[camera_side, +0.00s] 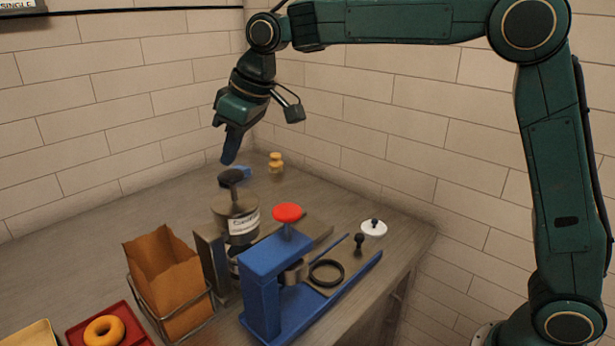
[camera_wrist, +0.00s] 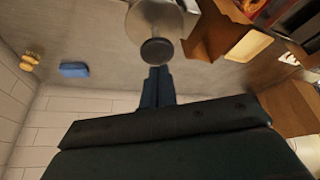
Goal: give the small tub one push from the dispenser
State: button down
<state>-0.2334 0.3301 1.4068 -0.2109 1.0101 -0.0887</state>
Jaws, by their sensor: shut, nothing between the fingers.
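The dispenser (camera_side: 237,226) is a grey metal canister with a white label, held on a stand. A dark round plunger head (camera_side: 231,177) tops it. In the wrist view the plunger head (camera_wrist: 158,51) is just beyond my fingertips, with the canister (camera_wrist: 150,17) behind it. My gripper (camera_side: 228,161) is shut and empty, pointing down just above the plunger head. A small gap shows between them in the side view; in the wrist view I cannot tell whether they touch. I cannot make out the small tub clearly; the space under the canister is mostly hidden by the blue press.
A blue press with a red knob (camera_side: 287,212) stands right of the dispenser. A brown paper bag (camera_side: 165,275) in a wire holder is at left, near a bagel (camera_side: 104,330) on a red tray. A blue block (camera_wrist: 73,69) and yellow item (camera_side: 276,162) lie behind.

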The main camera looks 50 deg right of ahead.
dwell(0.3)
notch_tip(320, 180, up, 6)
dwell(0.8)
jog(key=s+d+m+t, duration=0.1)
jog(key=s+d+m, duration=0.1)
jog(key=s+d, duration=0.45)
jog(key=s+d+m, duration=0.1)
jog(key=s+d, duration=0.2)
jog(key=s, duration=0.7)
jog(key=s+d+f+m+h, duration=0.1)
jog(key=s+d+f, duration=0.2)
jog(key=s+f, duration=0.2)
jog(key=s+d+f+m+h, duration=0.1)
jog(key=s+f, duration=0.4)
jog(key=s, duration=0.6)
jog(key=shift+s+d+f+m+t, duration=0.3)
jog(key=shift+s+d+m, duration=0.15)
jog(key=shift+d, duration=0.65)
